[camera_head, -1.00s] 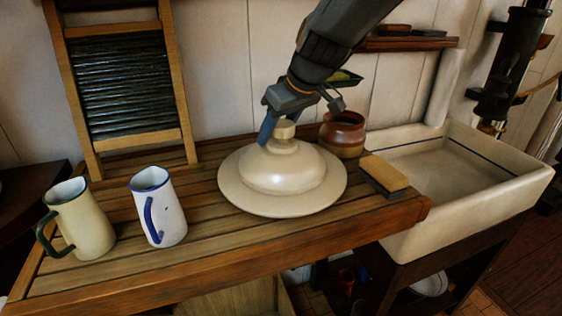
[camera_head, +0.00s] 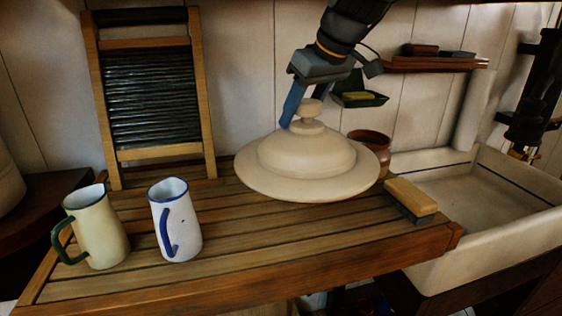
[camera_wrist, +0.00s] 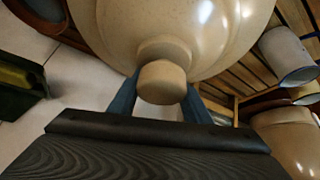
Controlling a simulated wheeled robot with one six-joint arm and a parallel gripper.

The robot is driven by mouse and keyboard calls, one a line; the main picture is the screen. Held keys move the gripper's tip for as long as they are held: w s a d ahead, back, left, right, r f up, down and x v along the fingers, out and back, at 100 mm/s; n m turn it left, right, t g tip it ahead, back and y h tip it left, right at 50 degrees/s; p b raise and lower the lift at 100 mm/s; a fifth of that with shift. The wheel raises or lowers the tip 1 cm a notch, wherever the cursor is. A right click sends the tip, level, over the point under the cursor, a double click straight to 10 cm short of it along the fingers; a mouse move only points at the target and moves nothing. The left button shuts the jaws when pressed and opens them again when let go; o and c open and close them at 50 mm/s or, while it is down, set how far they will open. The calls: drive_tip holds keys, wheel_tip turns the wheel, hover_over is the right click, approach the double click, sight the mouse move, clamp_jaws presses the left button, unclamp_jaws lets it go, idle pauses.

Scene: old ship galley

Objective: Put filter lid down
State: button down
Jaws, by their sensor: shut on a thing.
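The filter lid (camera_head: 300,165) is a wide cream dome with a flat brim and a round knob (camera_head: 311,109) on top. In the head view it is over the back middle of the slatted wooden board; I cannot tell whether its brim touches the slats. My gripper (camera_head: 300,108) is above it with blue fingers shut on the knob. In the wrist view the fingers of my gripper (camera_wrist: 160,95) sit on both sides of the knob (camera_wrist: 163,82), with the dome (camera_wrist: 190,25) beyond. The far side of the lid is hidden.
A cream mug (camera_head: 98,228) and a white-blue jug (camera_head: 177,222) stand at the board's left front. A brush (camera_head: 410,199) lies right of the lid, and a brown pot (camera_head: 371,148) stands behind it. A washboard (camera_head: 152,98) leans behind; a sink (camera_head: 480,200) is at right.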

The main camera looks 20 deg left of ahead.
sight(321, 130)
drive_tip(key=n, duration=0.1)
drive_tip(key=r+n+g+y+b, duration=0.1)
drive_tip(key=n, duration=0.1)
drive_tip(key=shift+s+a+r+n, duration=0.15)
drive_tip(key=shift+a+r+n, duration=0.05)
drive_tip(key=shift+a+n, duration=0.1)
drive_tip(key=shift+s+f+g, duration=0.1)
drive_tip(key=shift+g, duration=0.2)
wheel_tip(321, 130, down, 10)
drive_tip(key=p, duration=0.2)
drive_tip(key=shift+r, duration=0.25)
drive_tip(key=shift+a+f, duration=0.1)
drive_tip(key=shift+f, duration=0.05)
drive_tip(key=c, duration=0.9)
unclamp_jaws()
drive_tip(key=shift+f, duration=0.1)
drive_tip(key=shift+c, duration=0.2)
drive_tip(key=b+v, duration=0.2)
drive_tip(key=v, duration=1)
